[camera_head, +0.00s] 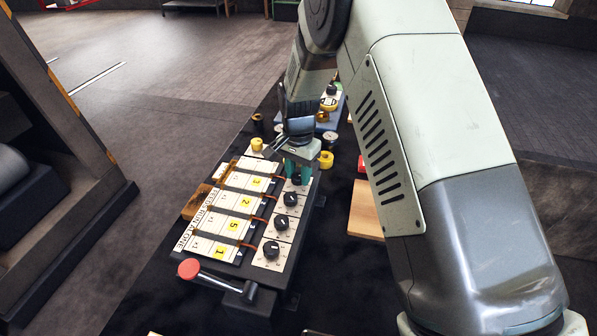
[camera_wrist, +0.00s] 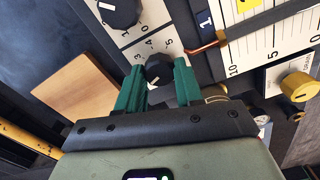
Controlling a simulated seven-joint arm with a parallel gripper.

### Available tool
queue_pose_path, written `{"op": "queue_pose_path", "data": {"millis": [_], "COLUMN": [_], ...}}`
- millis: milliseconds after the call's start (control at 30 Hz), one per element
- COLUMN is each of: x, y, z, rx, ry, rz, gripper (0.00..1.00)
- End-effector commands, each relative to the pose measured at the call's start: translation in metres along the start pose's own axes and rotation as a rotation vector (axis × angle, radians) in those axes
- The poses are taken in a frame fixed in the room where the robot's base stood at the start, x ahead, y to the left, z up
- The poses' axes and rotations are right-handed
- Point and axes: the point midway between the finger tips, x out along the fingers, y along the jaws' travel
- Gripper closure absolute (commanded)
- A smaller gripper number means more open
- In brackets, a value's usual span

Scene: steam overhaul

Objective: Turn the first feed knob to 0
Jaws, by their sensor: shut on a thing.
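A dark panel (camera_head: 280,282) carries a row of black knobs on pale dial plates. In the head view, three are uncovered: the near knob (camera_head: 271,249), one behind it (camera_head: 282,222) and one further back (camera_head: 291,199). My gripper (camera_head: 298,174) is at the far end of this row, pointing down. In the wrist view, its green fingers (camera_wrist: 160,76) are shut on the end knob (camera_wrist: 158,67), one on each side. Dial digits show around that knob, but its exact setting is hard to read. A neighbouring knob (camera_wrist: 119,11) is at the top.
White scale strips with yellow number tags (camera_head: 232,225) and copper-coloured pointers run beside the knobs. A red-ended lever (camera_head: 189,269) sticks out at the near end. Yellow-capped parts (camera_head: 326,159) stand close to my gripper. A wooden board (camera_head: 365,212) lies right of the panel.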

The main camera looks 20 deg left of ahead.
Motion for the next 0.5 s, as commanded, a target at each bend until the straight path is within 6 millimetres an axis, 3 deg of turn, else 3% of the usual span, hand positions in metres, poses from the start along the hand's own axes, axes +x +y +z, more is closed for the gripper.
{"op": "queue_pose_path", "data": {"millis": [500], "x": [-0.0005], "y": [-0.0011], "z": [0.0006], "rx": [-0.492], "ry": [-0.002], "rz": [-0.001], "gripper": [0.95]}}
